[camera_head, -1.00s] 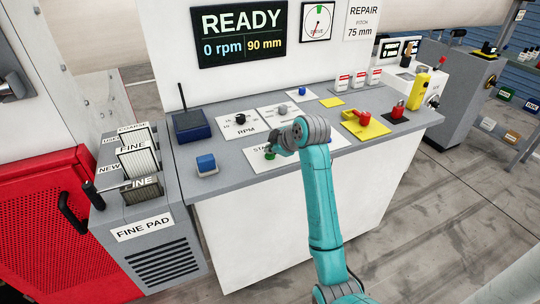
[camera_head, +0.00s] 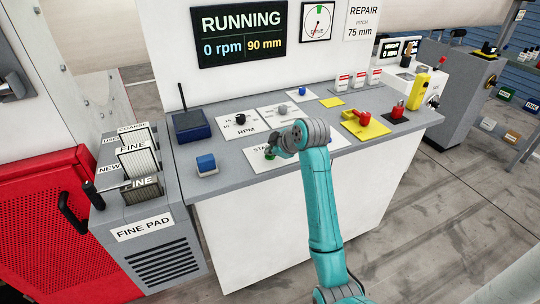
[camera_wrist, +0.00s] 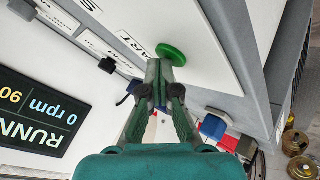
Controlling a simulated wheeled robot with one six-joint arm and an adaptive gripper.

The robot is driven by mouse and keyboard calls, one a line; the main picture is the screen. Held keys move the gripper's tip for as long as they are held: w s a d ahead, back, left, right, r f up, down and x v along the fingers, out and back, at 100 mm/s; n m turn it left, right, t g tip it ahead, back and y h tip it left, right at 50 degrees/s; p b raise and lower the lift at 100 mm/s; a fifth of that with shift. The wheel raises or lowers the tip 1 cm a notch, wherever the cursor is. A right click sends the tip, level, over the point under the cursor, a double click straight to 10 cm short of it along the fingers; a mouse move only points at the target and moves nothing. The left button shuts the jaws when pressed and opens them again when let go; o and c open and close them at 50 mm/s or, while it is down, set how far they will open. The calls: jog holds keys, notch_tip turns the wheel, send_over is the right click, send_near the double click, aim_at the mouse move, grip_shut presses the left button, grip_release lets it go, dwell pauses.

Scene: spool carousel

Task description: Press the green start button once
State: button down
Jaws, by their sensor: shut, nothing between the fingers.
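The green start button (camera_head: 270,156) sits on a white plate marked "START" on the grey console top, partly hidden by my gripper. My gripper (camera_head: 274,151) is over the button, with its fingers mostly hidden behind my wrist. In the wrist view the green button (camera_wrist: 171,54) shows just beyond the tips of my gripper (camera_wrist: 162,70). The fingers are shut with nothing between them. The tips overlap the button's edge in the picture; I cannot tell whether they touch it. The display (camera_head: 241,34) reads "RUNNING", "0 rpm" and "90 mm".
A blue block-like control (camera_head: 206,163) stands left of the button. The RPM knob (camera_head: 240,119), a grey knob (camera_head: 283,109) and a blue button (camera_head: 302,91) lie behind it. A red control on a yellow base (camera_head: 366,126) is to the right. Grey console surface is bare between the plates.

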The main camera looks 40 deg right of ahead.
aim_at(271, 157)
jog(key=shift+r, duration=0.8)
jog(key=shift+r, duration=0.1)
jog(key=shift+r, duration=2.4)
